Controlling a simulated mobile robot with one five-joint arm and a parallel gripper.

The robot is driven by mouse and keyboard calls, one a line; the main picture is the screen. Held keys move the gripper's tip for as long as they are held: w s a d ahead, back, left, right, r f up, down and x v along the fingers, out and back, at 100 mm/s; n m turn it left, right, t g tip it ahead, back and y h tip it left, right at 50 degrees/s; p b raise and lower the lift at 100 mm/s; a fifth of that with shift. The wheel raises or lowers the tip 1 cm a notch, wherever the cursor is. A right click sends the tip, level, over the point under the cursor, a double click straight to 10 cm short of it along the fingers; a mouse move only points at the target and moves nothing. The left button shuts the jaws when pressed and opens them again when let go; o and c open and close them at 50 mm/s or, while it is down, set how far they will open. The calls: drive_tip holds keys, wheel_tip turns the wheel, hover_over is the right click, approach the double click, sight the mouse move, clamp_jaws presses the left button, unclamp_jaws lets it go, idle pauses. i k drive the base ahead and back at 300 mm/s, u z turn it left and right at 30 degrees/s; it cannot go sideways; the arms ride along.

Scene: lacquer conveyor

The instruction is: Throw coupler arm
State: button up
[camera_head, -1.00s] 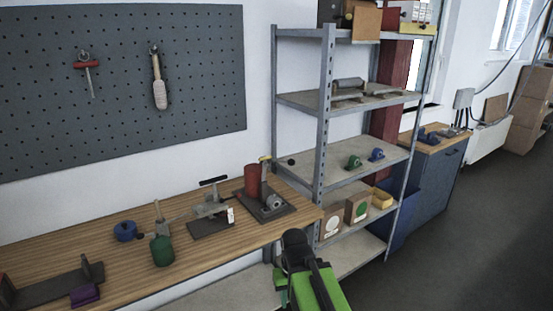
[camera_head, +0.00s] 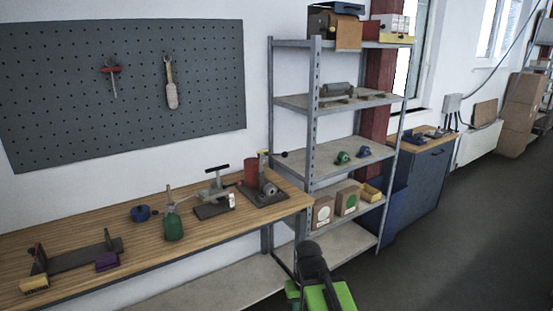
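No part is labelled as the coupler arm. The likeliest is a thin lever with a black ball knob (camera_head: 284,154), reaching out to the right from a fixture at the right end of the wooden bench. This fixture has a dark base plate (camera_head: 275,197), a red cylinder (camera_head: 251,172) and a grey round body (camera_head: 269,189). My green and black arm shows at the bottom centre, in front of the bench and shelf, apart from the fixture in the picture. I cannot make out gripper fingers.
The bench (camera_head: 155,242) also bears a clamp with a black T-handle (camera_head: 216,169), a green bottle (camera_head: 173,227), a blue ring (camera_head: 141,213) and a purple block (camera_head: 107,261). A metal shelf (camera_head: 314,110) stands right of the bench. The floor (camera_head: 450,240) at right is clear.

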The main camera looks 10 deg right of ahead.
sight(263, 157)
drive_tip(key=u, duration=0.25)
drive_tip(key=i, duration=0.65)
drive_tip(key=z, duration=5.85)
drive_tip(key=i, duration=0.1)
drive_tip(key=z, duration=3.65)
drive_tip(key=k, duration=1.15)
drive_tip(key=z, duration=0.9)
drive_tip(key=i, duration=0.95)
drive_tip(key=u, duration=0.15)
